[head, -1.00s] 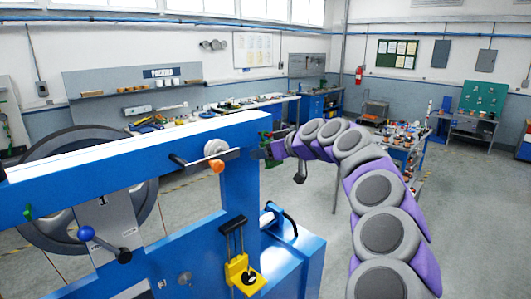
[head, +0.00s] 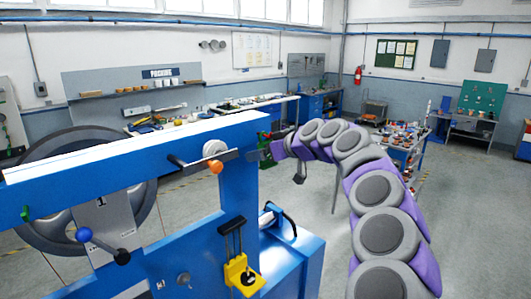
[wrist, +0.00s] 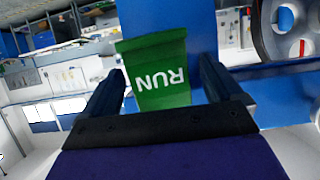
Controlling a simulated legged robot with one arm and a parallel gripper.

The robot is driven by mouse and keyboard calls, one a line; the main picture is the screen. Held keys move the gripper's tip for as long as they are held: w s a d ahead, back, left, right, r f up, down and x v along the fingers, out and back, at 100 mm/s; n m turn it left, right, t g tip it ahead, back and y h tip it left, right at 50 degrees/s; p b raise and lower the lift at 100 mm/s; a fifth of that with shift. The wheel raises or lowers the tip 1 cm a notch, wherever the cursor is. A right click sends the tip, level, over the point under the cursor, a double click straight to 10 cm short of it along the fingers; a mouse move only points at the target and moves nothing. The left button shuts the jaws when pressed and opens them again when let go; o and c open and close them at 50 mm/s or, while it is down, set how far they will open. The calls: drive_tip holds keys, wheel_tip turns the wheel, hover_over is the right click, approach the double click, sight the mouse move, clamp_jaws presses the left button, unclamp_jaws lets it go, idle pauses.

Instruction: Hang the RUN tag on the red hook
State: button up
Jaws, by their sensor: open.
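The green RUN tag (wrist: 165,75) is in the wrist view in front of the blue post, its lettering upside down. My gripper (wrist: 162,88) is open, with one finger to each side of the tag and gaps showing beside it. The wrist view does not show what holds the tag's other end. In the head view, the tag (head: 262,140) is a small green patch at the right side of the post, with a small red spot, perhaps the red hook (head: 268,134), beside it. My gripper (head: 258,154) is just below it there.
The blue machine frame (head: 236,200) stands close on the left, with a wheel (head: 60,170) behind it. Open floor lies right of my arm.

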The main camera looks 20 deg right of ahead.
drive_tip(key=b+v, duration=0.3)
drive_tip(key=v, duration=1.4)
drive_tip(key=s+a+f+n+g+y+b, duration=0.1)
drive_tip(key=s+a+f+g+b, duration=0.15)
drive_tip(key=a+f, duration=0.45)
drive_tip(key=s+a+f+n+g+b, duration=0.1)
drive_tip(key=s+a+f+g+b, duration=0.15)
drive_tip(key=a, duration=0.85)
drive_tip(key=s+a+f+g+h+b, duration=0.1)
drive_tip(key=s+a+f+b, duration=0.1)
drive_tip(key=s+a+f, duration=0.3)
drive_tip(key=s+a+f+g+b, duration=0.15)
drive_tip(key=a+f, duration=0.25)
drive_tip(key=f, duration=0.4)
drive_tip(key=s+d+f+m+g+h+b, duration=0.1)
drive_tip(key=s+f+m+g+h+b, duration=0.1)
drive_tip(key=s+f, duration=1)
drive_tip(key=s+d+f+m+g+h+b, duration=0.1)
drive_tip(key=s+f+m+g+b, duration=0.3)
drive_tip(key=s+f, duration=0.8)
wheel_tip(320, 180, down, 4)
drive_tip(key=shift+f+g+h+b, duration=0.3)
drive_tip(key=shift+h+b, duration=0.5)
drive_tip(key=shift+b, duration=0.4)
drive_tip(key=shift+d+r, duration=0.1)
